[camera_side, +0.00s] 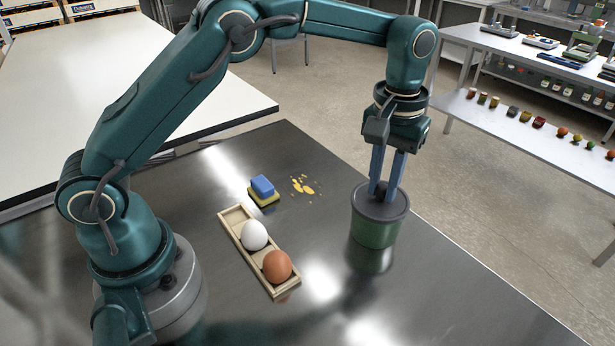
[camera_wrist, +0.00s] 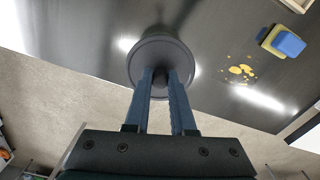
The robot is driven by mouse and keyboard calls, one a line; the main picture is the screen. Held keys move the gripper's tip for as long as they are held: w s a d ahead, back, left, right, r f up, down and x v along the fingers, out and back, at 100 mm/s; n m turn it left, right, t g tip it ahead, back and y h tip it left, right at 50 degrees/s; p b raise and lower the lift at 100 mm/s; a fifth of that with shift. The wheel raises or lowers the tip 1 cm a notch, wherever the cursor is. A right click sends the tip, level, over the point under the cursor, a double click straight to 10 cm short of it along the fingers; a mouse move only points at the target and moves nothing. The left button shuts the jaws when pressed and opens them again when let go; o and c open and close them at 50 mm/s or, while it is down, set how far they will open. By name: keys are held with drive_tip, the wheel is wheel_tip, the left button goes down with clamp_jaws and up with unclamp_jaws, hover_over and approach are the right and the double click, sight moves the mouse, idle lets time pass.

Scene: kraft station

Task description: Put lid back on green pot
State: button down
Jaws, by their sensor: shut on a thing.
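The green pot (camera_side: 374,234) stands upright on the dark metal table near its right edge. The dark grey lid (camera_side: 397,207) is at the pot's top, roughly level and over its opening; I cannot tell whether it is fully seated. My gripper (camera_side: 382,193) points down from above, with its blue fingers shut on the lid's knob. In the wrist view the lid (camera_wrist: 147,57) shows as a dark disc beyond the fingertips of my gripper (camera_wrist: 160,77), which hide most of the knob. The lid hides the pot's inside.
A blue and yellow sponge (camera_side: 263,189) lies beside yellow crumbs or spill (camera_side: 303,186), left of the pot. The table is clear in front of the pot.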

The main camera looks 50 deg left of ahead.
drive_tip(key=c, duration=0.7)
unclamp_jaws()
drive_tip(key=shift+o, duration=0.5)
drive_tip(key=o, duration=0.4)
drive_tip(key=shift+w+r, duration=0.1)
drive_tip(key=shift+r, duration=3.4)
